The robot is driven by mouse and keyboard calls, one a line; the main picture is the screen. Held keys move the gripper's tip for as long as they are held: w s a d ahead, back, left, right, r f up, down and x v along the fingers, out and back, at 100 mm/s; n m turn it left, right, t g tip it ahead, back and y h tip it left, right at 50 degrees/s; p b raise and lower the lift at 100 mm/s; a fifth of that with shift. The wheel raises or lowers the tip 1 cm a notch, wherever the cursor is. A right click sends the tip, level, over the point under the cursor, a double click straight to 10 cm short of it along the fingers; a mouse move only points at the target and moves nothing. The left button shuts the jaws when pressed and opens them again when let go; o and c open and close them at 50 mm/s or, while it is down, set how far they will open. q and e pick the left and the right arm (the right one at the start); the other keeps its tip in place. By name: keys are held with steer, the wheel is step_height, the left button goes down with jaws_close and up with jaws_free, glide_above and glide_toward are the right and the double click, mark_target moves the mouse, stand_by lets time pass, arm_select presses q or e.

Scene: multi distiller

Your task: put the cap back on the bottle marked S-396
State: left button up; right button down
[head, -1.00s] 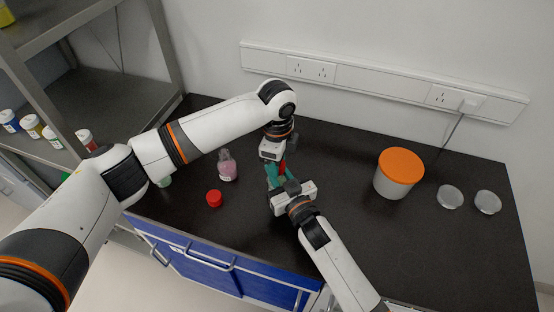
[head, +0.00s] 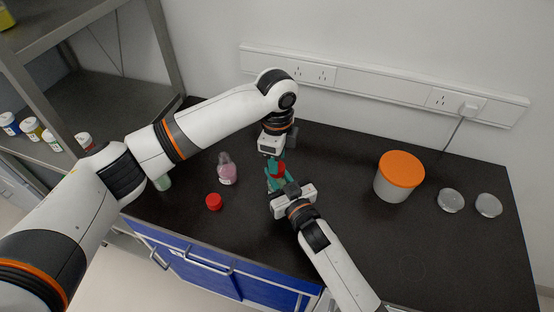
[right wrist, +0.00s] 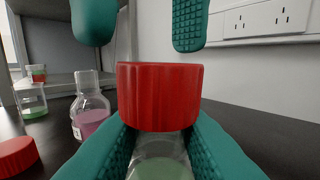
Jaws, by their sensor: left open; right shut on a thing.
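A clear bottle (right wrist: 160,160) with green contents is held upright between the teal fingers of my right gripper (right wrist: 160,146), which is shut on it. A red cap (right wrist: 159,97) sits on top of the bottle; it also shows in the head view (head: 279,170). Whether it is fully seated I cannot tell. My left gripper (right wrist: 142,28) is open, its two fingers apart above the cap and clear of it. No S-396 marking is readable; most of the bottle is hidden by fingers in the head view.
A pink-filled bottle (head: 227,172) and a loose red cap (head: 214,202) stand left on the black bench. A green-filled bottle (head: 163,183) is partly behind my left arm. An orange-lidded tub (head: 400,172) and clear dishes (head: 450,200) are right. The front-right bench is clear.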

arm_select(q)
steer(key=c, duration=0.6)
arm_select(e)
steer(key=shift+f, duration=0.15)
arm_select(q)
steer(key=shift+o, duration=0.2)
steer(key=shift+f, duration=0.1)
steer(key=shift+f, duration=0.35)
steer(key=shift+r, duration=2)
arm_select(e)
steer(key=shift+d+f, duration=0.1)
steer(key=c, duration=1.1)
jaws_free()
